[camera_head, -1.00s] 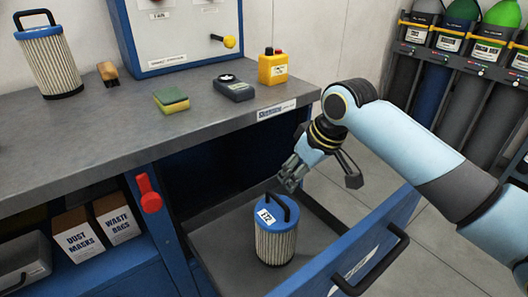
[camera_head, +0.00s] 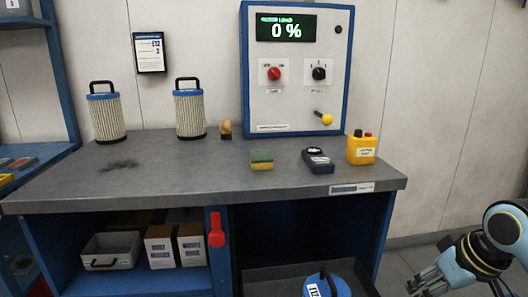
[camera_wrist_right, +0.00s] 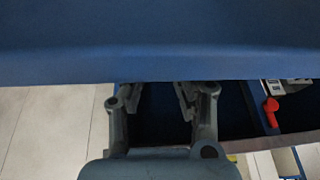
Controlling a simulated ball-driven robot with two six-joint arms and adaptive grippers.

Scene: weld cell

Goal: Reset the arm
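My right arm comes in at the lower right of the head view, with its gripper (camera_head: 450,284) low beside the bench's right end and partly cut off by the frame. In the right wrist view the two fingers of this gripper (camera_wrist_right: 160,98) are spread apart with nothing between them. A blue-topped filter cartridge (camera_head: 328,287) with a white label stands in the open drawer (camera_head: 270,279), left of the gripper and apart from it. My left gripper is in neither view.
A control box (camera_head: 295,90) reads 0 %. A blue surface (camera_wrist_right: 160,45) lies close across the wrist view's top.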

